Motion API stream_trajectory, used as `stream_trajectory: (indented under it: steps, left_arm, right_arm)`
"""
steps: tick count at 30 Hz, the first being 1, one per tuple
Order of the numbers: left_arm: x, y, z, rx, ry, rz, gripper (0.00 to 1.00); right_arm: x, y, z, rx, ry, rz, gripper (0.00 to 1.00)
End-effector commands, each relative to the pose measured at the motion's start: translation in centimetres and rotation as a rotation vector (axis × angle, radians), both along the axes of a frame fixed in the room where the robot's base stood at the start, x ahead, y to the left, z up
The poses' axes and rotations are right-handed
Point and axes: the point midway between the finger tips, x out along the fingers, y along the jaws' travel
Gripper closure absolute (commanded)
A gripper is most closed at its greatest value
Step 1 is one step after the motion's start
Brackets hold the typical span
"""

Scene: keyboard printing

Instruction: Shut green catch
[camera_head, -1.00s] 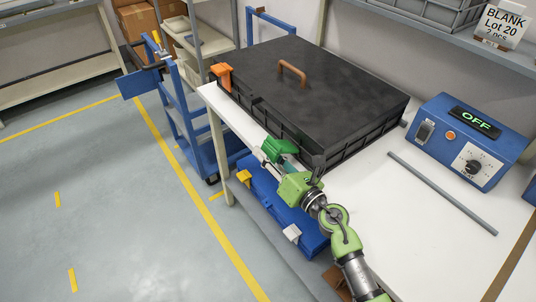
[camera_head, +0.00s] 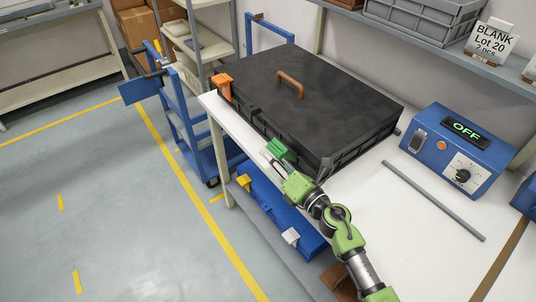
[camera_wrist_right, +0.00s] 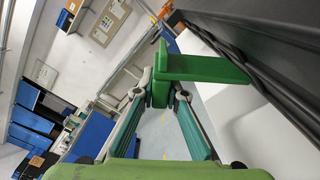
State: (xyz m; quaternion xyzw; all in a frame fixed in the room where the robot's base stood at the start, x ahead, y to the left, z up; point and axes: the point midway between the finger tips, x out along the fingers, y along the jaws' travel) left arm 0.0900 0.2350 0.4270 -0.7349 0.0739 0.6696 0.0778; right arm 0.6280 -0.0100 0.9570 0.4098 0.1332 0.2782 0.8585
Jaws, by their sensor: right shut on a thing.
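The green catch (camera_head: 281,150) is on the front side of the black case (camera_head: 318,158), near its right corner. My right gripper (camera_head: 270,158) is shut on the green catch, just outside the case's front wall. In the right wrist view the green catch (camera_wrist_right: 207,68) reaches from the dark case wall, and its end tab sits between the two fingers of my right gripper (camera_wrist_right: 160,92). I cannot tell whether the catch is seated against the case. My left gripper is not in view.
An orange catch (camera_head: 223,86) is at the case's left end, and a brown handle (camera_head: 290,83) is on its lid. The white table (camera_head: 400,228) holds a grey rod (camera_head: 435,200) and a blue control box (camera_head: 455,148) reading OFF. A blue case (camera_head: 275,212) lies below.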

Motion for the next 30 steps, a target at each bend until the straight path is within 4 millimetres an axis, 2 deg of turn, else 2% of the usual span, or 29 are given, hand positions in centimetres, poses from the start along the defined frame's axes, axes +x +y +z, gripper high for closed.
stream_trajectory:
  steps: [1, 12, 21, 30]
  left_arm:
    - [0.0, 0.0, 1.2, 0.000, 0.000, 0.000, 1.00]
    - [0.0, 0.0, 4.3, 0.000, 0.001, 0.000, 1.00]
    - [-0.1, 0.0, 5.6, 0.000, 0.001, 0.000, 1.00]
    - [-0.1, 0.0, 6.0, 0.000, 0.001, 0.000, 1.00]
  right_arm:
    - [0.2, -0.2, 0.9, 0.036, 0.028, 0.000, 1.00]
    - [1.4, -2.0, 2.8, 0.311, 0.227, -0.001, 1.00]
    - [2.3, -3.2, 3.5, 0.473, 0.344, -0.001, 1.00]
    - [2.7, -3.7, 3.6, 0.550, 0.398, 0.000, 1.00]
